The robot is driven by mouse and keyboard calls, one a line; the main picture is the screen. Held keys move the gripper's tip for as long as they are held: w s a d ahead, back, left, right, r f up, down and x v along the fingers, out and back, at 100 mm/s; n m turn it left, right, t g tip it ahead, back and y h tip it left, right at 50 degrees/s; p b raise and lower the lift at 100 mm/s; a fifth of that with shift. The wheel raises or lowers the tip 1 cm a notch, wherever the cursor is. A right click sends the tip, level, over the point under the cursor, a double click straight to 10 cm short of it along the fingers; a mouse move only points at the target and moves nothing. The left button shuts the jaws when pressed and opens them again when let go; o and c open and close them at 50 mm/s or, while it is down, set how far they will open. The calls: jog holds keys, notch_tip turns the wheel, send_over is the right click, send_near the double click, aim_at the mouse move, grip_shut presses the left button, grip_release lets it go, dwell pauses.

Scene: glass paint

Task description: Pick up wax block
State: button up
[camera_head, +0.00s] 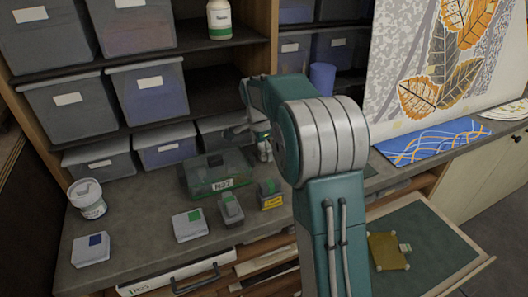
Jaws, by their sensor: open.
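Several small blocks lie on the grey worktop, and I cannot tell which is the wax block. One is pale with a blue patch (91,249), at the front left. Another is pale with a green patch (184,229). A darker grey one with a green top (231,210) stands to its right. A dark one with a yellow front (271,199) is farther right. My gripper (264,152) is open, small in view and partly hidden by my arm. It is above the back of the worktop, behind the yellow-fronted block and apart from it.
A clear green bin (218,174) with a white label stands behind the blocks. A white lidded tub (88,200) is at the left. Grey bins (68,107) fill the shelves behind. An open drawer (435,218) at the lower right holds a flat yellowish piece (386,252).

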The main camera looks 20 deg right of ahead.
aim_at(264, 144)
grip_shut()
jog(key=shift+r, duration=0.1)
jog(key=shift+r, duration=0.25)
notch_tip(264, 144, up, 2)
jog(key=shift+r, duration=0.2)
jog(key=s+d+r, duration=0.8)
jog(key=s+r, duration=0.2)
jog(key=s, duration=0.1)
jog(key=shift+s+d, duration=0.15)
